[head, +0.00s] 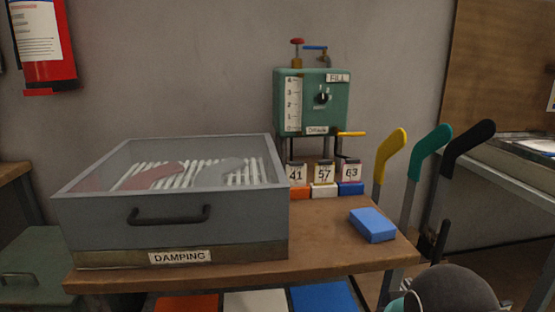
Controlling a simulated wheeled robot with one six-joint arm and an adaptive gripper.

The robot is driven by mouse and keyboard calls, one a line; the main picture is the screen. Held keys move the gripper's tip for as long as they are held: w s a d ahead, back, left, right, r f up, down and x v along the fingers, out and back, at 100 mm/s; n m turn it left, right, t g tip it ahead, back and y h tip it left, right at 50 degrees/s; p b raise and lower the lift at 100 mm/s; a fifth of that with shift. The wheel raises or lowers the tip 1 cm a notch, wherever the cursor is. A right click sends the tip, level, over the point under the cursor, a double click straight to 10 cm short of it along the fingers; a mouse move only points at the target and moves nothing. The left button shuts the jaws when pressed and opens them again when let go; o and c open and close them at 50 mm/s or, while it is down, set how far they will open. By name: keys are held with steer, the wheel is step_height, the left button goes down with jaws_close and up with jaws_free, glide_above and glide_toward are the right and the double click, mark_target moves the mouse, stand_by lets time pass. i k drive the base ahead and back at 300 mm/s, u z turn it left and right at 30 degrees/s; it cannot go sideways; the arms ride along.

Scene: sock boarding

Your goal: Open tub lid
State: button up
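The tub labelled DAMPING (180,257) stands on the left of the wooden bench. Its grey lid (95,222) is down on the brownish base and has a clear top panel. A dark bar handle (168,215) is on the lid's front face. Through the clear panel I see a white slatted rack with a reddish flat piece (150,176) and a pale grey flat piece (222,172) on it. My gripper is not in view. A dark rounded part at the bottom right looks like part of my arm, away from the tub.
A green tank (312,103) marked FILL stands behind, with blocks numbered 41, 57 and 63 below it. A blue block (372,225) lies on the bench's right (325,240). Yellow, green and black paddle-shaped forms (395,150) stand beyond the right edge.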

mark_target(90, 216)
steer(key=u, duration=3.35)
steer(key=k, duration=0.95)
steer(key=z, duration=1.85)
